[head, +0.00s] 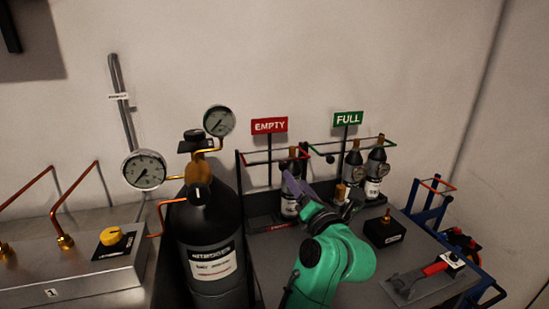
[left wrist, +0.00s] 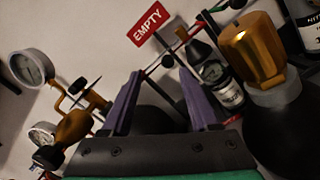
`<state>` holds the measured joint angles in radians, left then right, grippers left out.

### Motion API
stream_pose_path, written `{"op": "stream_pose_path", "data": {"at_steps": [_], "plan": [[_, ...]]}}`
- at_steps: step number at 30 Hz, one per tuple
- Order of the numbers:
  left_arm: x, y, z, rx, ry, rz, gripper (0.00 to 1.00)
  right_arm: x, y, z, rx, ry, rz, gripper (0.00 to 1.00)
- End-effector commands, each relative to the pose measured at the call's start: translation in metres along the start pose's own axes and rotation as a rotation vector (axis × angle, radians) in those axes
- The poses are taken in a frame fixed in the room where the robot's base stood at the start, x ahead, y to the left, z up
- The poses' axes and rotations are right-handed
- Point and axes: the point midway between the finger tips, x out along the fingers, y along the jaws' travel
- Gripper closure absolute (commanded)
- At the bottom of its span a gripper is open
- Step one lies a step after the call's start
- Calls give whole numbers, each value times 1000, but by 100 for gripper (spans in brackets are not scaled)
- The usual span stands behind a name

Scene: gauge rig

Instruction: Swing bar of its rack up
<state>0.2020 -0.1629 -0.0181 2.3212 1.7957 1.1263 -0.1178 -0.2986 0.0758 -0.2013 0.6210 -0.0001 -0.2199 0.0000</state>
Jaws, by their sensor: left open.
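The EMPTY rack has a red bar (head: 268,158) across its front, under the red EMPTY sign (head: 269,125). Part of the red bar (left wrist: 183,38) and a dark knob show beyond my fingers in the left wrist view. A green bar (head: 350,143) runs across the rack under the FULL sign (head: 347,118). My left gripper (head: 299,178) is in front of the EMPTY rack, partly covering a labelled cylinder (head: 290,204). Its purple fingers (left wrist: 160,95) are apart with nothing seen held between them. Whether a finger touches the bar is unclear. My right gripper is not in view.
A large dark cylinder (head: 211,255) with gauges stands left of the bench. Two cylinders (head: 375,172) stand in the FULL rack. A blue cart (head: 430,212) stands beyond.

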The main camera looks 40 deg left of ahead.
Motion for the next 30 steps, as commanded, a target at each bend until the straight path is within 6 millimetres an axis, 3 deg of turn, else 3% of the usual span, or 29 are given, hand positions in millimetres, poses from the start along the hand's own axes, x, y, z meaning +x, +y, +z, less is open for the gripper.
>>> {"op": "stream_pose_path", "data": {"at_steps": [4, 8, 21, 25, 30], "plan": [[0, -9, -8, -42, 79, -60, 39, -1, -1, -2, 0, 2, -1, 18], [16, -9, -9, -39, 79, -58, 39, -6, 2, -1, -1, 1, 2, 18], [126, -16, -17, -37, 78, -57, 39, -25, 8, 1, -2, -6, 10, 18], [140, -17, -19, -39, 77, -58, 39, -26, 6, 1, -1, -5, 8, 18], [143, -18, -20, -40, 77, -59, 39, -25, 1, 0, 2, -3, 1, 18]]}}
